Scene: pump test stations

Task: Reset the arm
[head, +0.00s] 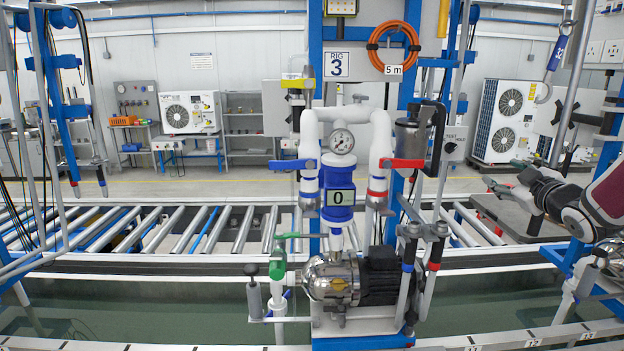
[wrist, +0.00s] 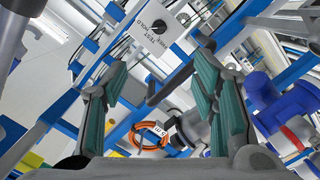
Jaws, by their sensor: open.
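My arm comes in from the right edge of the head view, with a dark red link. My gripper (head: 503,178) points left, in front of the right side of the scene and apart from the pump station. In the wrist view my gripper (wrist: 160,85) shows two teal-padded fingers spread wide with nothing between them. The pump station, rig 3, stands at the middle of the head view, with a blue handle (head: 292,165), a red handle (head: 404,163), a green handle (head: 294,236), a gauge (head: 342,141) and a pump (head: 332,278).
A roller conveyor (head: 160,230) runs behind the pump station. An orange hose coil (head: 393,46) hangs on the rig and also shows in the wrist view (wrist: 148,137). A white box with a black knob (wrist: 158,28) is beyond my fingers. A steel hook (head: 543,92) hangs above my gripper.

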